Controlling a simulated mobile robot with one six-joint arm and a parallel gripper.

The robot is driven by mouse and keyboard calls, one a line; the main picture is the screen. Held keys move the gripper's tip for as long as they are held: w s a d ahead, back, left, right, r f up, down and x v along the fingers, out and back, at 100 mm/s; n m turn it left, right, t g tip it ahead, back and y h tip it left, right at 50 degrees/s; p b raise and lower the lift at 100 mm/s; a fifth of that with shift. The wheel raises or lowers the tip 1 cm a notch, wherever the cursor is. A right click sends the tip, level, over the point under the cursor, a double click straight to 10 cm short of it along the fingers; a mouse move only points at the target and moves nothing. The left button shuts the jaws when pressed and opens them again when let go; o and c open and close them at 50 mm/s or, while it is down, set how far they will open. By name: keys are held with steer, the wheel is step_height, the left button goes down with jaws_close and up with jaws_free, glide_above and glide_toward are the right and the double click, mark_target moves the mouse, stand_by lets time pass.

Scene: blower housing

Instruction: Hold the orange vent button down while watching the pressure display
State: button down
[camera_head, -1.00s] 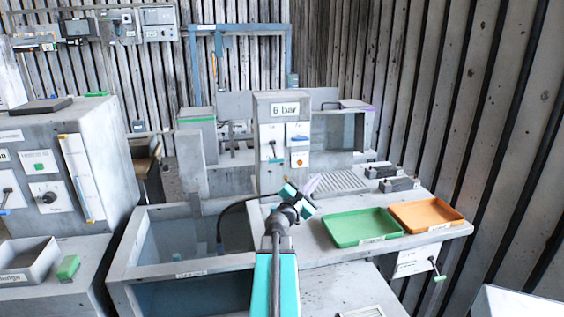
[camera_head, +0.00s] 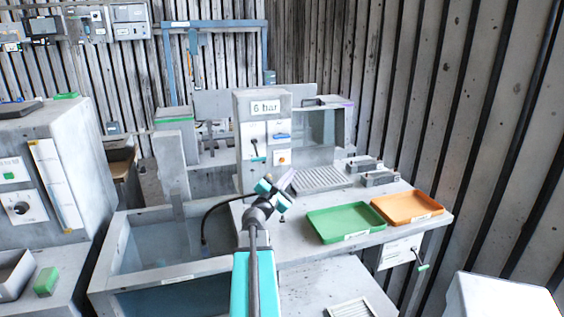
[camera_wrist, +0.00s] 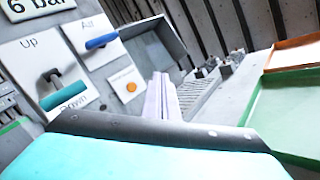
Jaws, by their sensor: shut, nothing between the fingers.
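The orange button (camera_head: 282,157) sits on a small white plate low on the front of the grey cabinet. It shows closer in the wrist view (camera_wrist: 131,87), with nothing touching it. The display reading "6 bar" (camera_head: 265,107) is at the top of the same cabinet; in the wrist view its sign (camera_wrist: 36,8) is cut off by the frame. My gripper (camera_head: 289,180) is in front of the cabinet, below and slightly right of the button in the picture. In the wrist view its fingers (camera_wrist: 161,88) are together, empty, and appear to the right of the button.
Beside the button are an Up/Down lever (camera_wrist: 52,88) and a blue Air handle (camera_wrist: 101,41). A green tray (camera_head: 345,222) and an orange tray (camera_head: 408,207) lie on the bench at right. A grey open tank (camera_head: 165,235) stands at left.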

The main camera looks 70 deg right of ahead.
mark_target(282, 160)
steer(key=shift+w+d+p, duration=0.2)
steer(key=shift+w+d, duration=0.95)
steer(key=shift+d, duration=0.3)
steer(key=shift+w+d+p, duration=0.15)
steer(key=shift+w+d, duration=1)
steer(key=shift+d, duration=0.3)
steer(key=shift+w+d, duration=0.15)
steer(key=shift+w+d+b, duration=0.15)
steer(key=shift+b, duration=0.15)
steer(key=shift+w+d, duration=0.25)
steer(key=shift+d, duration=0.05)
stand_by(3.9)
steer(key=shift+s+a+b, duration=0.5)
steer(key=shift+a+b, duration=0.05)
steer(key=shift+a, duration=0.05)
